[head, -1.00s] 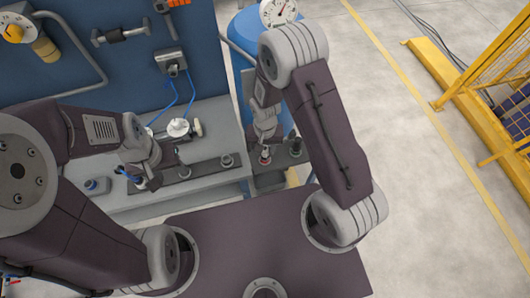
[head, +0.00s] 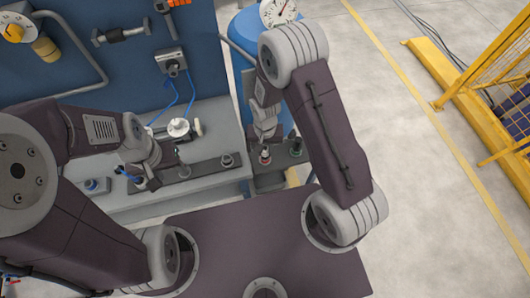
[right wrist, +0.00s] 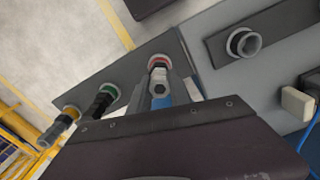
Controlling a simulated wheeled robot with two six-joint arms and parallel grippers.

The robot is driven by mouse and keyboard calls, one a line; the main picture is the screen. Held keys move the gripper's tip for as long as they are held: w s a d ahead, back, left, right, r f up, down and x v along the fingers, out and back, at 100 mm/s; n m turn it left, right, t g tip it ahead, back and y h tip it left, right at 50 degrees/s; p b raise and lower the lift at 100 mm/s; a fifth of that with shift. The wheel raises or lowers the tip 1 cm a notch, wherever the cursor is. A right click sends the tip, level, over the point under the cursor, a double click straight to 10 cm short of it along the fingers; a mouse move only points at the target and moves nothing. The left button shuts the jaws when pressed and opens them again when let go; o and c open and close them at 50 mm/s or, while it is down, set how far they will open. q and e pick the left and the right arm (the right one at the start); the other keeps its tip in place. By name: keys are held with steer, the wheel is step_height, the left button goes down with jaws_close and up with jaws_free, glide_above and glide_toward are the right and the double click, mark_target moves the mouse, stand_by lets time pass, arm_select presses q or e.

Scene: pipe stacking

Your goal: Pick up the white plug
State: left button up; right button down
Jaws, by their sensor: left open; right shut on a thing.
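The white plug (right wrist: 158,76) stands in the red-ringed socket on the dark rail, between the fingers of my right gripper (right wrist: 160,92). In the head view my right gripper (head: 264,140) points down over the same red and white fitting (head: 265,156); its fingers are shut on it. Whether the plug has lifted clear of the socket I cannot tell. My left gripper (head: 142,180) is open near the left end of the bench rail, above the dark fittings. Its fingertips are small and partly hidden by its own wrist.
A green-ringed socket (right wrist: 108,92) with a black plug and an orange-tipped fitting (right wrist: 62,122) line the rail beside the white plug. An empty grey socket (right wrist: 243,42) is on the neighbouring rail.

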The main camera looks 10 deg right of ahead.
stand_by(0.8)
steer(key=shift+w+r, duration=0.1)
steer(key=shift+r, duration=0.55)
step_height(320, 180, up, 3)
steer(key=shift+f, duration=0.15)
steer(key=s+r+b, duration=0.3)
steer(key=s+r, duration=0.4)
steer(key=s, duration=0.5)
steer(key=shift+a+r, duration=0.1)
step_height(320, 180, up, 8)
steer(key=p, duration=0.8)
